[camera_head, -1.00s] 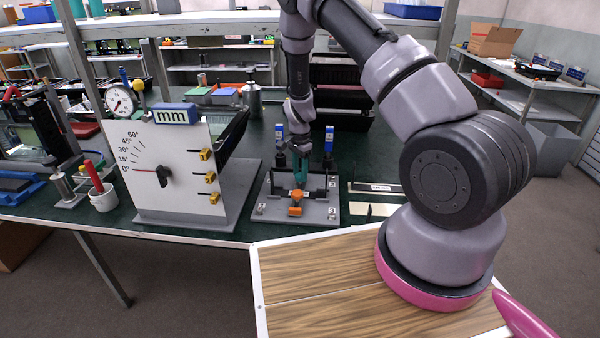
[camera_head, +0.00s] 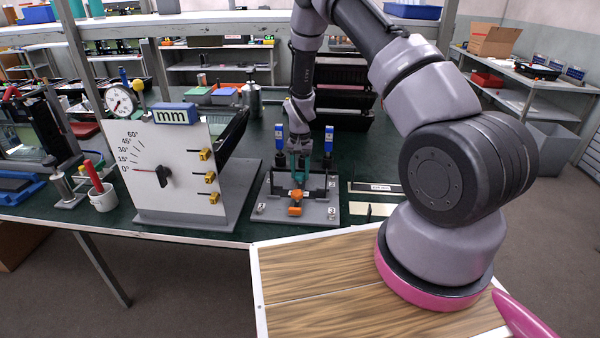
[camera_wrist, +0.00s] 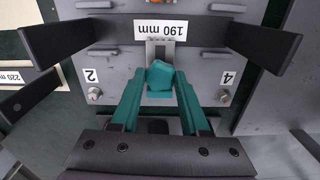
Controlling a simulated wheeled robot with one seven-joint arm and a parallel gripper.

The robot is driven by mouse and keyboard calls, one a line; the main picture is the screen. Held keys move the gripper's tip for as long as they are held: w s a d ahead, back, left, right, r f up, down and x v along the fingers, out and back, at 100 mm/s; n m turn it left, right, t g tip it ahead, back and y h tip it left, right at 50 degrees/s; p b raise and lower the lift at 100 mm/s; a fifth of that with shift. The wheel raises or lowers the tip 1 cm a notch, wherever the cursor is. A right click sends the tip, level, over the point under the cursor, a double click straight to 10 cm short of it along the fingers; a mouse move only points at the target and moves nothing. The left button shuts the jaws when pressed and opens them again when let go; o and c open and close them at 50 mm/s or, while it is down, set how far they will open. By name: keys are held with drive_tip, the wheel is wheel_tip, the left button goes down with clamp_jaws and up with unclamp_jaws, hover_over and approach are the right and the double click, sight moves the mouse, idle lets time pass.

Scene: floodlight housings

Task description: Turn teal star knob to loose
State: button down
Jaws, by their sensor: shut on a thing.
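The teal star knob (camera_wrist: 160,74) shows in the wrist view in front of a metal bracket, below the "190 mm" label. The teal fingers of my gripper (camera_wrist: 160,84) reach to it from both sides and are shut on it. In the head view my gripper (camera_head: 300,178) points down into the middle of the grey fixture plate (camera_head: 322,212). There the knob cannot be told apart from the teal fingers. How far the knob is turned cannot be read.
An orange knob (camera_head: 295,211) sits at the fixture's front. Two upright blue-topped clamps (camera_head: 279,131) (camera_head: 328,139) flank my gripper. Black bars (camera_wrist: 62,40) (camera_wrist: 262,45) stand on both sides in the wrist view. A white dial panel (camera_head: 165,205) stands to the left.

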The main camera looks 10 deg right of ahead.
sight(300, 174)
idle(0.5)
drive_tip(key=shift+c, duration=2)
unclamp_jaws()
wheel_tip(300, 174, up, 11)
drive_tip(key=shift+f, duration=0.1)
